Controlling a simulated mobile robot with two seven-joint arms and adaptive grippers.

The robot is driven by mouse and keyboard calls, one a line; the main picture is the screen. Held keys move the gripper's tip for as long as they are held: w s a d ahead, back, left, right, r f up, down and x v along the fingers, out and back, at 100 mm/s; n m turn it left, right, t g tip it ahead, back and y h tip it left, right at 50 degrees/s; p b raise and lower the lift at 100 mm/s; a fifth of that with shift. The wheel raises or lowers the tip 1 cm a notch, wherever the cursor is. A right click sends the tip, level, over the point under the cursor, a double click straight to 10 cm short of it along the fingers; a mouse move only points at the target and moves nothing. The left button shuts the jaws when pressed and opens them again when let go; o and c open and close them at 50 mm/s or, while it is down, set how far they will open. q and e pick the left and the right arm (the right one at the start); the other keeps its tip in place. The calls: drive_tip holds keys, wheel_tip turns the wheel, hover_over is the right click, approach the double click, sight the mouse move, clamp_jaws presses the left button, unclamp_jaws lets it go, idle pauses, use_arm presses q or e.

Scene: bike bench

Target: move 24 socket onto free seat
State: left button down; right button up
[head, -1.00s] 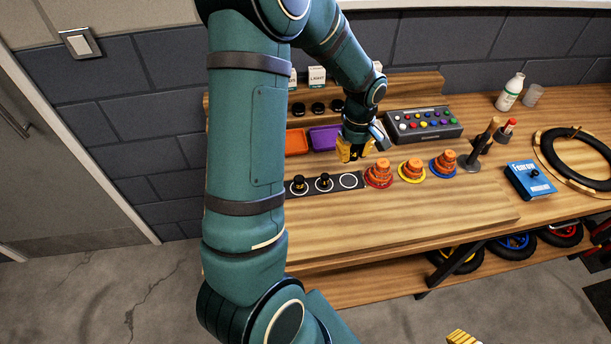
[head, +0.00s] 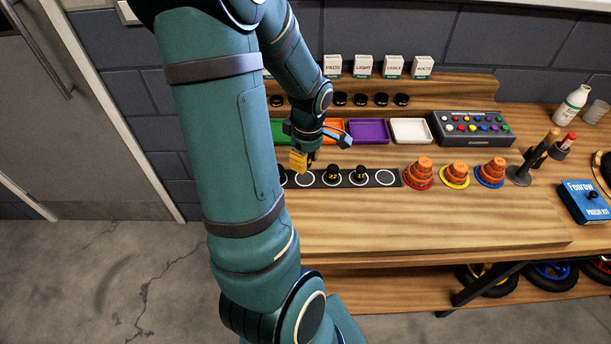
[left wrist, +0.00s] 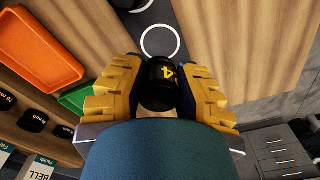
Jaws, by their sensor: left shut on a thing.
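My left gripper (head: 303,162) is shut on a black socket (left wrist: 160,82), seen in the left wrist view between the yellow fingers. A yellow "4" shows on it; any other digit is hidden. The gripper is above the left part of the dark seat strip (head: 346,178). An empty white ring (left wrist: 160,41) lies just ahead of the socket in the wrist view. In the head view, two black sockets (head: 333,174) (head: 360,174) stand on the strip, with an empty ring (head: 386,177) to their right. My arm hides the strip's left end. My right gripper is out of view.
Green, orange, purple (head: 368,131) and white (head: 410,131) trays sit behind the strip. Orange stacked cones (head: 419,172) stand to its right, with a button box (head: 472,128) behind them. The wooden bench front (head: 430,225) is clear.

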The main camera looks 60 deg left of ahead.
sight(305, 178)
use_arm(q)
drive_tip(key=shift+f+b, duration=0.5)
drive_tip(key=shift+f, duration=2.15)
drive_tip(key=shift+f, duration=0.1)
drive_tip(key=c, duration=0.8)
unclamp_jaws()
